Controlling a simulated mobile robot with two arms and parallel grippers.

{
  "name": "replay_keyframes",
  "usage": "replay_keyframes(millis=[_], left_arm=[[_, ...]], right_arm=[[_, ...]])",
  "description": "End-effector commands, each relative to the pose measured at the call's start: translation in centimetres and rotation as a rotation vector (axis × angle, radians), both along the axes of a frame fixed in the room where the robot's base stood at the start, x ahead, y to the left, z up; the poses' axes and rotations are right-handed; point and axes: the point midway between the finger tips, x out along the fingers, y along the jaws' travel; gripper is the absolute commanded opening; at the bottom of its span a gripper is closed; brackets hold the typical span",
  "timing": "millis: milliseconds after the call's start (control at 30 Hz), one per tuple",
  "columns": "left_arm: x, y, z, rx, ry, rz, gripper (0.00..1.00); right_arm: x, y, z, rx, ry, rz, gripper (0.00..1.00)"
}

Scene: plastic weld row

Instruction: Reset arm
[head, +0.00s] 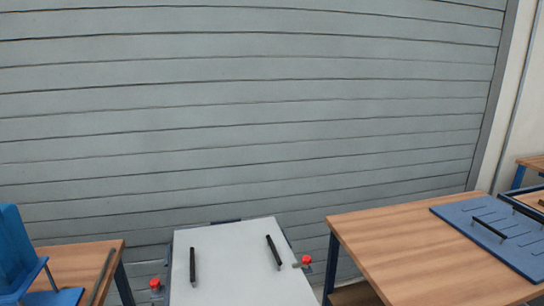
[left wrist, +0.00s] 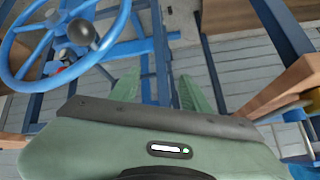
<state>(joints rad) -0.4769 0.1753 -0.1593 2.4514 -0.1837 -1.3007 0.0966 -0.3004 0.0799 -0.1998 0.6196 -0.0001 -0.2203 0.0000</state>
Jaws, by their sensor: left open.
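My left gripper (left wrist: 158,92) shows in the left wrist view, with its two green fingers apart and nothing seen between them. Its green body fills the bottom of that view. A blue frame bar lies behind the fingers; I cannot tell how far it is from them. Neither gripper shows in the head view, and my right gripper is in no view.
In the head view, a white panel (head: 235,262) with two black handles and red knobs is at bottom centre. A wooden table (head: 430,240) bears a blue slotted plate (head: 515,251). A blue fixture (head: 15,255) is at left. A blue wheel (left wrist: 108,25) is near the left wrist.

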Motion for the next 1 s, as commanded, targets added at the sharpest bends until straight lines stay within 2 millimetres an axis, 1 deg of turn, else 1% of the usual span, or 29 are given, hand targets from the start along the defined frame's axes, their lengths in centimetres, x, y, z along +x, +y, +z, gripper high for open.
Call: replay_keyframes(millis=[33, 100, 267, 333, 467, 567, 667, 700, 767, 800, 867, 900, 967, 1000], left_arm=[[-1.9, -0.4, -1.3, -0.022, 0.078, -0.003, 0.47], [-4.4, -1.0, -2.7, -0.051, 0.181, -0.013, 0.47], [-10.1, -2.5, -4.9, -0.115, 0.395, -0.05, 0.47], [-9.4, -2.5, -7.0, -0.111, 0.404, -0.051, 0.47], [-8.6, -2.7, -10.8, -0.109, 0.418, -0.051, 0.47], [-8.3, -2.7, -14.1, -0.109, 0.431, -0.051, 0.47], [-8.4, -2.8, -18.1, -0.107, 0.448, -0.053, 0.47], [-8.6, -2.8, -19.9, -0.106, 0.456, -0.054, 0.47], [-9.0, -2.8, -22.8, -0.105, 0.468, -0.054, 0.47], [-9.5, -2.7, -24.8, -0.104, 0.476, -0.056, 0.47], [-10.4, -2.6, -27.8, -0.102, 0.49, -0.057, 0.47], [-11.1, -2.5, -29.7, -0.102, 0.499, -0.058, 0.47], [-12.4, -2.3, -32.4, -0.1, 0.512, -0.06, 0.47], [-13.5, -2.2, -34.1, -0.098, 0.522, -0.061, 0.47]], right_arm=[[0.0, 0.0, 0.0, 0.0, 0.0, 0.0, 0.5], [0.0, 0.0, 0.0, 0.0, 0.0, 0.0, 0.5], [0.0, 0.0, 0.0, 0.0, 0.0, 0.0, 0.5], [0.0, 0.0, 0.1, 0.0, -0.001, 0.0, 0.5], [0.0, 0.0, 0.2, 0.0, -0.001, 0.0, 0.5], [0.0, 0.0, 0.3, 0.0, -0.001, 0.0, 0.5], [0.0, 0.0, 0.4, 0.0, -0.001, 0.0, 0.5], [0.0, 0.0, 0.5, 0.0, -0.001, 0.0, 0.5], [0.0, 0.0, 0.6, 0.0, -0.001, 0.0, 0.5], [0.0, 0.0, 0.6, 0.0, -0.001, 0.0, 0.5], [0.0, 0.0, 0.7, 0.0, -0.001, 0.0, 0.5], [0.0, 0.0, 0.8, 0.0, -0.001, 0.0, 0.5], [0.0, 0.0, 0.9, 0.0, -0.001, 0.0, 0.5], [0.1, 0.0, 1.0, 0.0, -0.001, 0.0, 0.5]])
